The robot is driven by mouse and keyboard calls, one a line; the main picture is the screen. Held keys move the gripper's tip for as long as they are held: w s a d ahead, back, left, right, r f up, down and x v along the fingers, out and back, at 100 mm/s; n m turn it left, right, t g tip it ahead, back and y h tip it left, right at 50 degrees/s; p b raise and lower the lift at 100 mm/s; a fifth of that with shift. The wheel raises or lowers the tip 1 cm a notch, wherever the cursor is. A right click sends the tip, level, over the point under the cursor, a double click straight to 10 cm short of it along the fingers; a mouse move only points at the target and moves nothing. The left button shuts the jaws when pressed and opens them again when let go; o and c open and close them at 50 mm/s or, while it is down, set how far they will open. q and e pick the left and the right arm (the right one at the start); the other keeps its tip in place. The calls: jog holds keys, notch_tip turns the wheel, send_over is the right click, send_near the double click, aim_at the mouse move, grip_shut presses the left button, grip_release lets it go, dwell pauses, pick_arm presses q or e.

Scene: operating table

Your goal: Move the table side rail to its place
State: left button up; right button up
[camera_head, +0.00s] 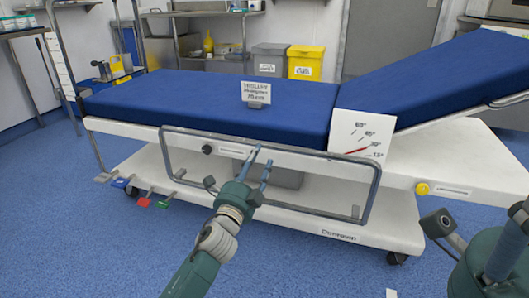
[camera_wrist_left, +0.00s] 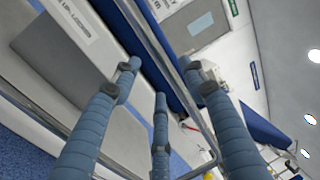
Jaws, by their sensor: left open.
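The table side rail (camera_head: 372,195) is a grey tubular frame on the near long side of the operating table (camera_head: 460,160). Its top bar runs just below the blue mattress and its lower part hangs in front of the white base. My left gripper (camera_head: 264,155) is open, with its fingertips in front of the rail's top bar near the middle. I cannot tell whether they touch it. In the left wrist view, the three blue fingers (camera_wrist_left: 160,82) are spread and empty, and a grey rail bar (camera_wrist_left: 208,135) passes behind them.
A white angle sign (camera_head: 358,132) stands at the table's right part and a small label (camera_head: 256,93) on the mattress. A yellow knob (camera_head: 422,189) and coloured pedals (camera_head: 143,202) are on the near side. Bins (camera_head: 305,62) stand behind.

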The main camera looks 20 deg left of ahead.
aim_at(265, 146)
pick_arm(q)
jog(key=w, duration=0.2)
jog(key=w+b, duration=0.1)
jog(key=w, duration=0.1)
jog(key=w+r+b, duration=0.1)
jog(key=w, duration=0.1)
jog(key=shift+w+d, duration=0.1)
jog(key=shift+w, duration=0.25)
jog(key=shift+r, duration=0.1)
grip_shut()
